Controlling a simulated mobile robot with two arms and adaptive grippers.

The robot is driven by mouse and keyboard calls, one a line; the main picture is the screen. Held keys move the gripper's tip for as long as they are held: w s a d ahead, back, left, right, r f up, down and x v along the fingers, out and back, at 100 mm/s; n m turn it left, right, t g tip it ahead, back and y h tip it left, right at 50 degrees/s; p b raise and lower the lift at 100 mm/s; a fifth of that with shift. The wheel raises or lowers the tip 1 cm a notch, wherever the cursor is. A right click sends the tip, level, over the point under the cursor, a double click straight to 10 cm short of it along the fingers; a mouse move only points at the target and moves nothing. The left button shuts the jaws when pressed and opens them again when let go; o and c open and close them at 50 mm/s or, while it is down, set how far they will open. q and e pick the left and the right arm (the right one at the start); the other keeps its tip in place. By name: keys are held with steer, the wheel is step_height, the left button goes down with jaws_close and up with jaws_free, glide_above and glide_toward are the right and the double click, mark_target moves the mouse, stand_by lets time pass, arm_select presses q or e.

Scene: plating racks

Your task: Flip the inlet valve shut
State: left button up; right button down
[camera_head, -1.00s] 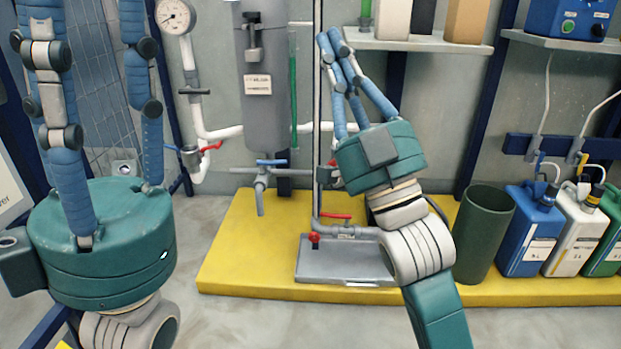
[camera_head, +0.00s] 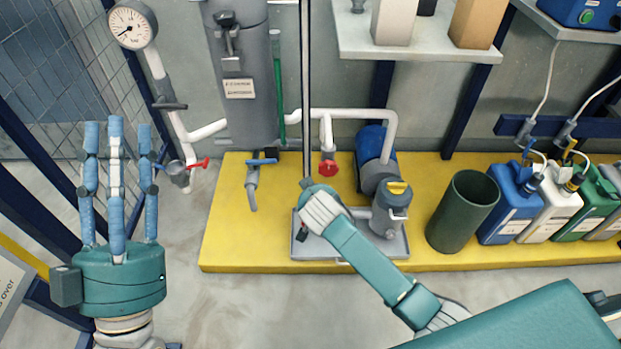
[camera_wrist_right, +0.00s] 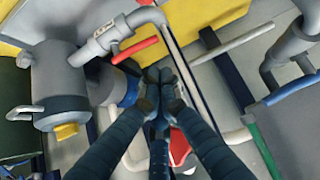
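A labelled grey pipe valve with a red lever (camera_wrist_right: 135,49) shows in the right wrist view, beside the pump body; my right arm hides it in the head view. I cannot read its label to confirm it is the inlet valve. My right gripper (camera_wrist_right: 164,78) has its fingertips together just below this lever, apparently apart from it, with nothing visible between them. In the head view its fingers are hidden behind my right wrist. My left gripper (camera_head: 117,128) stands at the far left, fingers up, spread and empty.
A blue-lever tap (camera_head: 262,161) and a gauge-line red lever (camera_head: 197,163) are to the left. A green bin (camera_head: 463,212) and several canisters stand right on the yellow platform (camera_head: 225,230).

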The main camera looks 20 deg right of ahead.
arm_select(q)
steer(key=shift+s+f, duration=0.1)
arm_select(e)
steer(key=shift+s+d+f, duration=0.15)
steer(key=shift+s+d, duration=0.1)
steer(key=shift+d, duration=0.2)
